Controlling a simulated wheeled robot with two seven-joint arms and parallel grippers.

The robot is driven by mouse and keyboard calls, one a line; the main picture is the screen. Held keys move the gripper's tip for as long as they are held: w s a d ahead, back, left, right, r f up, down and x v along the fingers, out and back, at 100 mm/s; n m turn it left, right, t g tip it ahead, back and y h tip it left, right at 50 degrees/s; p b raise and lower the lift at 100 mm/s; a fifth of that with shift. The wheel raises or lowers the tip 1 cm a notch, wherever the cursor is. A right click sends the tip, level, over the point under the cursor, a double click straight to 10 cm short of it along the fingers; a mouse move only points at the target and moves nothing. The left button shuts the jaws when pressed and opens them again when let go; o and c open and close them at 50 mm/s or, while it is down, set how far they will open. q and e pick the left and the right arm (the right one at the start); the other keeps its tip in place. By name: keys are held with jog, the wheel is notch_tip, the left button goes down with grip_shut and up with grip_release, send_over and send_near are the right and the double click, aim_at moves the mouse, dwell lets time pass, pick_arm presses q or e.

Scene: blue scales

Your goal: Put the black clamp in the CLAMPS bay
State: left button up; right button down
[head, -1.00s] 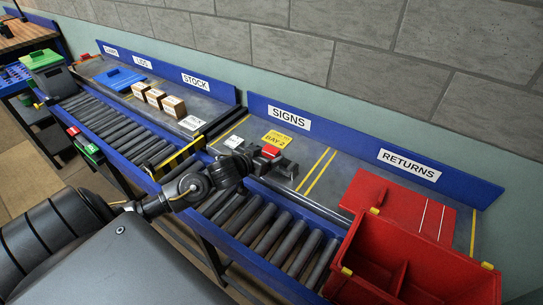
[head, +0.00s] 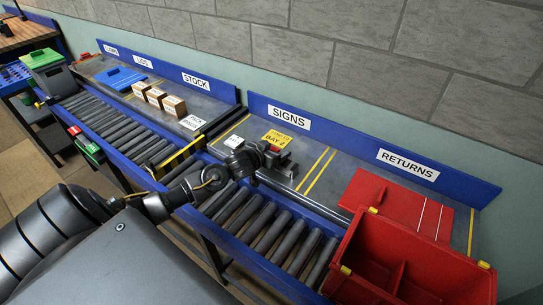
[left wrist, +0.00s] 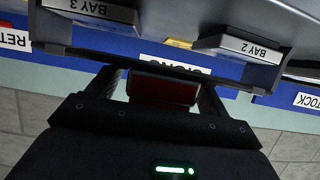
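My left gripper (head: 275,158) is over the front of the SIGNS bay in the head view. Dark parts with a red piece (head: 277,146) show at its tip; I cannot tell gripper from clamp there. In the left wrist view a dark red block (left wrist: 163,91) lies between the fingers, with narrow gaps at its sides. A thin black bar (left wrist: 150,62) crosses beyond the fingers. I cannot tell whether the fingers grip anything. The far-left bay label (head: 111,50) is too blurred to read surely as CLAMPS. My right gripper is not in view.
A blue lidded item (head: 121,78) and several cartons (head: 155,97) stand in the left bays. A yellow sign (head: 277,138) lies behind my gripper. A red bin (head: 400,260) stands at the right. Rollers (head: 265,225) run along the front. A BAY 2 block (left wrist: 245,47) shows in the wrist view.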

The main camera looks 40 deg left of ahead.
pick_arm(q)
jog(key=c, duration=1)
jog(key=shift+c, duration=0.8)
jog(key=shift+r, duration=0.15)
